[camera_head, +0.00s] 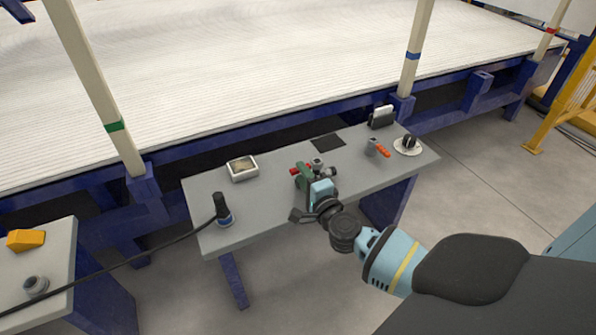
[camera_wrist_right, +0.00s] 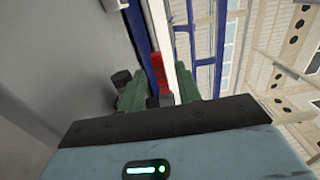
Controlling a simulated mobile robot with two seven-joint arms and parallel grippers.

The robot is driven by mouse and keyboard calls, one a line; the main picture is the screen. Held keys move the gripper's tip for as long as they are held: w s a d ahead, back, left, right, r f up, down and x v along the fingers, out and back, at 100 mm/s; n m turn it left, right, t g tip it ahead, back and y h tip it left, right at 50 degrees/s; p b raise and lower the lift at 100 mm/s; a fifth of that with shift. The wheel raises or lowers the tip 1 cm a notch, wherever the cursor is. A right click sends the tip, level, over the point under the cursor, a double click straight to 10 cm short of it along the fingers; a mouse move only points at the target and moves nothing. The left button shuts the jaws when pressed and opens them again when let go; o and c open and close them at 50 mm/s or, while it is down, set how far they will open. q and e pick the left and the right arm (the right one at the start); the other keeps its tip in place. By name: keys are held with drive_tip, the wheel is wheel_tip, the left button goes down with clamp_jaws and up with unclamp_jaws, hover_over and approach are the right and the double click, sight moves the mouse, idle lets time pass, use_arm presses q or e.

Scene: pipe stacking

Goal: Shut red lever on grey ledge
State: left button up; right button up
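A red lever (camera_head: 294,170) is on a small grey and dark metal fitting (camera_head: 319,164) that sits on the grey ledge (camera_head: 262,205), near its middle. My right gripper (camera_head: 303,175) reaches in from the lower right, its green fingers right at the lever and partly hiding it. In the right wrist view the two green fingers of my right gripper (camera_wrist_right: 158,76) stand apart, and the red lever (camera_wrist_right: 157,65) shows between and beyond them. Whether a finger touches it I cannot tell. My left gripper is not in view.
On the ledge are a white-rimmed tray (camera_head: 242,168), a black-handled tool (camera_head: 221,208), a dark flat square (camera_head: 328,142), an orange-handled fitting (camera_head: 377,148) and a white plate (camera_head: 407,146). A blue frame runs behind. A cable crosses the lower left.

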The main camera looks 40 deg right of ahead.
drive_tip(key=shift+b+x, duration=0.3)
drive_tip(key=shift+x, duration=1.15)
drive_tip(key=shift+d, duration=0.1)
clamp_jaws()
